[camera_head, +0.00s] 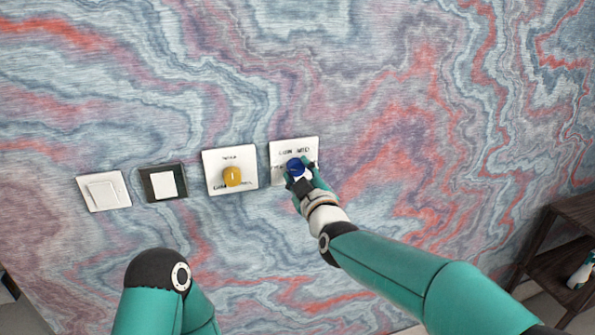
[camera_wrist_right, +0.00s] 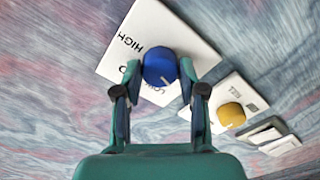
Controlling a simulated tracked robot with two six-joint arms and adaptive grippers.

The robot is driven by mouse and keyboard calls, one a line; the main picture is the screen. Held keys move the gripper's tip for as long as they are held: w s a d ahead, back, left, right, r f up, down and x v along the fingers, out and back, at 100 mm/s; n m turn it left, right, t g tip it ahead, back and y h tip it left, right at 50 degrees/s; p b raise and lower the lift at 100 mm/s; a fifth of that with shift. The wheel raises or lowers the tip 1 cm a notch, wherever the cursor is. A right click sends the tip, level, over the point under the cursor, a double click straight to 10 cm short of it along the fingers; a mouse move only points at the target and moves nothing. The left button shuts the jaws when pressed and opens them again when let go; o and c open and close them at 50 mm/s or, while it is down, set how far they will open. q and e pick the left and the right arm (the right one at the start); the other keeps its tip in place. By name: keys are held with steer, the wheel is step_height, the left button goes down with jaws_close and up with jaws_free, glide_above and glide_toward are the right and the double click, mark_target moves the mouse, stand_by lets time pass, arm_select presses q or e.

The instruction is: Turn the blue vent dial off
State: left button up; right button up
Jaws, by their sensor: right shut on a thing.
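The blue vent dial (camera_head: 296,165) sits on a white plate (camera_head: 306,147) with dark lettering, the rightmost plate on the wall. In the right wrist view the blue dial (camera_wrist_right: 160,67) lies between the fingertips, and the white plate (camera_wrist_right: 185,30) shows "HIGH" and other partly hidden lettering. A white mark shows on the dial's face. My right gripper (camera_head: 300,178) is shut on the dial; its two fingers also show around the dial in the right wrist view (camera_wrist_right: 159,85). My left arm is at the bottom of the head view, and its gripper is not in view.
To the left are a yellow dial (camera_head: 233,176) on a white plate, a black-framed switch (camera_head: 163,184) and a white switch (camera_head: 102,191). The wall is marbled. A dark shelf (camera_head: 560,245) with a bottle (camera_head: 581,272) stands at the far right.

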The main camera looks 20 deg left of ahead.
steer(key=shift+a+f+n, duration=0.1)
steer(key=shift+f+n, duration=0.15)
steer(key=shift+n, duration=0.55)
steer(key=shift+a+f+n, duration=0.1)
steer(key=shift+f+n, duration=0.1)
steer(key=shift+n, duration=0.6)
steer(key=o, duration=1.1)
steer(key=shift+s+d, duration=0.1)
steer(key=shift+o, duration=0.2)
steer(key=shift+r, duration=0.2)
steer(key=shift+s+d+r, duration=0.1)
steer(key=shift+d+r, duration=0.05)
steer(key=v, duration=1.1)
steer(key=shift+s+d+p, duration=0.2)
steer(key=shift+p, duration=0.1)
